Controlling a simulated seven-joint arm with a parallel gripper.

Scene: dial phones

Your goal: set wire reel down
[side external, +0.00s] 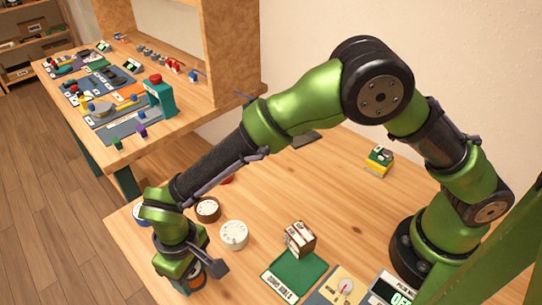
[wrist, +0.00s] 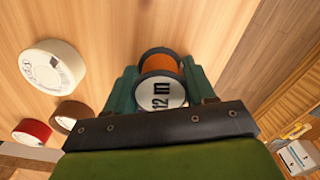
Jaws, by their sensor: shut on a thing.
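The wire reel (wrist: 160,82) has orange wire and a white end face marked "12 m". It sits between the two teal fingers of my gripper (wrist: 163,88) in the wrist view, and the gripper is shut on it. In the side view my gripper (side external: 192,277) is low at the table's front edge, pointing down. Part of the reel (side external: 197,281) shows there, orange and dark, mostly hidden by the gripper. I cannot tell whether the reel touches the table.
Blue (side external: 141,214) and red (side external: 227,179) discs are partly hidden.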

